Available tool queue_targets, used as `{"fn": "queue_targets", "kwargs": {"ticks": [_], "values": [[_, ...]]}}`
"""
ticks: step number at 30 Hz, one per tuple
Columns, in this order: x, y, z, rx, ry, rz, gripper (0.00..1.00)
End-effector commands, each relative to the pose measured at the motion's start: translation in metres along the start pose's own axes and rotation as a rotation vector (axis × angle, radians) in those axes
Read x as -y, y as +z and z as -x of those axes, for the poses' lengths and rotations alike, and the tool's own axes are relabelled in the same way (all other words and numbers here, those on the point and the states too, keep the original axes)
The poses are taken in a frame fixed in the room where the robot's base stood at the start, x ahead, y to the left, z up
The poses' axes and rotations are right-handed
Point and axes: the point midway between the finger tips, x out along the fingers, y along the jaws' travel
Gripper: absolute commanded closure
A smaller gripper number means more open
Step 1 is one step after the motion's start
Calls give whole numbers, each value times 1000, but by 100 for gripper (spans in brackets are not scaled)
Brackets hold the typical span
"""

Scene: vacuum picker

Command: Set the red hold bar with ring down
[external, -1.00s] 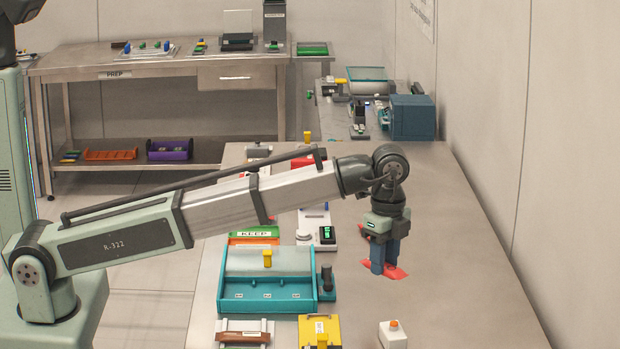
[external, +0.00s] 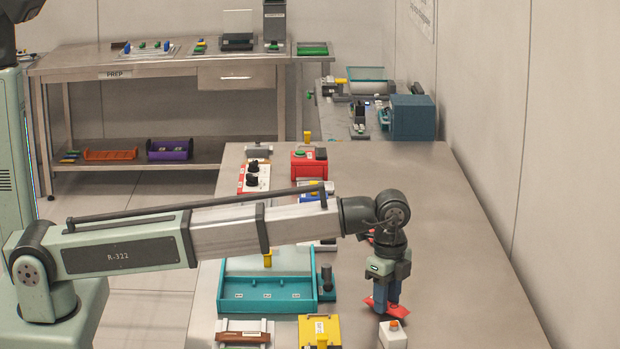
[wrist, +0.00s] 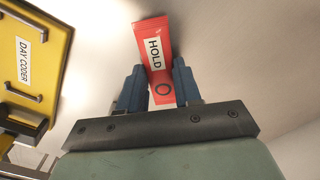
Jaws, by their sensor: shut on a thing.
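The red hold bar (wrist: 150,35) is a flat red strip with a white HOLD label and a dark ring mark near one end. My gripper (wrist: 160,85) has its two blue fingers shut on the bar, one on each side, near the ring. In the external view my gripper (external: 386,308) points down at the right part of the steel table. The bar (external: 372,304) shows as red beside the fingertips, low over the table. I cannot tell whether it touches the surface.
A white box with an orange button (external: 392,336) stands just in front of my gripper. The yellow day coder (external: 319,332) and the teal tray (external: 268,306) lie to the left. The table is clear to the right (external: 470,290).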

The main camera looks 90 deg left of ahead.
Motion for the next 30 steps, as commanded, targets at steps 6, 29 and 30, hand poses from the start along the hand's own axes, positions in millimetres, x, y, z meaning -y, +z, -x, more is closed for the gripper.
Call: {"fn": "queue_targets", "kwargs": {"ticks": [6, 29, 30], "values": [[0, 0, -3, -1, -1, 0, 96], [0, 0, -5, -1, -1, 0, 41], [0, 0, -4, -1, -1, 0, 41]]}}
